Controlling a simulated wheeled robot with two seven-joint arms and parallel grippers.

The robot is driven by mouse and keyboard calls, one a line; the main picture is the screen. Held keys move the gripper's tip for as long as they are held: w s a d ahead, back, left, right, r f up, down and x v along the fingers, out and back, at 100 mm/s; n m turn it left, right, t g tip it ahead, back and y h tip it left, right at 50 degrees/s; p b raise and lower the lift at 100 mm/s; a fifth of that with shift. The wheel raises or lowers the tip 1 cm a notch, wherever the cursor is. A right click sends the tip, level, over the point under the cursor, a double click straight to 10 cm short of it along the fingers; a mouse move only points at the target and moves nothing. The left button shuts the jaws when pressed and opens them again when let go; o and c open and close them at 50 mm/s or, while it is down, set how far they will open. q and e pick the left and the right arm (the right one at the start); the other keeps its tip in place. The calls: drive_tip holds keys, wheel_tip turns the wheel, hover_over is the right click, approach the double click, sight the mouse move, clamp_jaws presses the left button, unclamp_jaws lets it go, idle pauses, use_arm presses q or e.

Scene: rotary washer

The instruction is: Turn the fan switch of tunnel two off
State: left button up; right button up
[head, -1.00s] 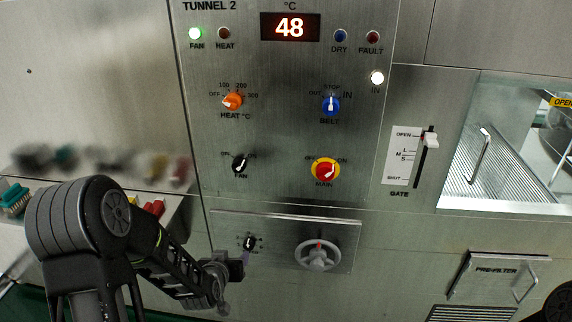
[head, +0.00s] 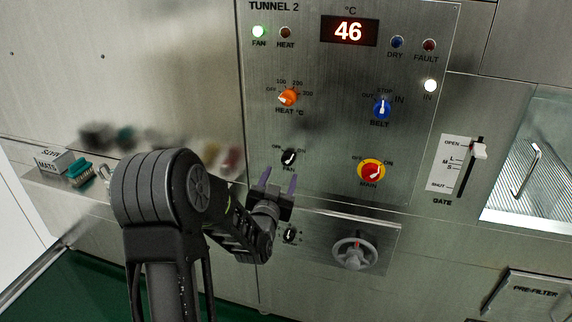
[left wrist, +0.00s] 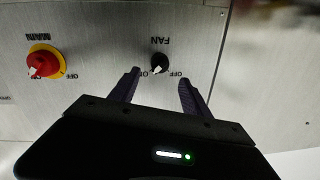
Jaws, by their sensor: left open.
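The tunnel two fan switch (head: 289,158) is a small black knob with a white pointer, above its FAN label. In the left wrist view the knob (left wrist: 159,63) appears upside down, its pointer towards the ON mark. The green FAN lamp (head: 258,32) is lit. My left gripper (head: 279,179) is open just below the knob, fingers pointing up at the panel. In the left wrist view its fingertips (left wrist: 159,77) stand either side of the knob's column, with nothing between them; I cannot tell contact. My right gripper is not in view.
The red and yellow MAIN switch (head: 371,172) is right of the fan knob. The orange HEAT knob (head: 288,97) and blue BELT knob (head: 382,108) are above. Below are another black knob (head: 289,235) and a handwheel (head: 355,251). A brush (head: 80,172) lies on the left ledge.

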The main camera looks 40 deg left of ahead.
sight(286, 162)
use_arm(q)
drive_tip(key=p+x, duration=0.2)
drive_tip(key=x, duration=0.4)
drive_tip(key=shift+w+a, duration=0.15)
drive_tip(key=shift+w, duration=0.15)
drive_tip(key=shift+c, duration=0.6)
clamp_jaws()
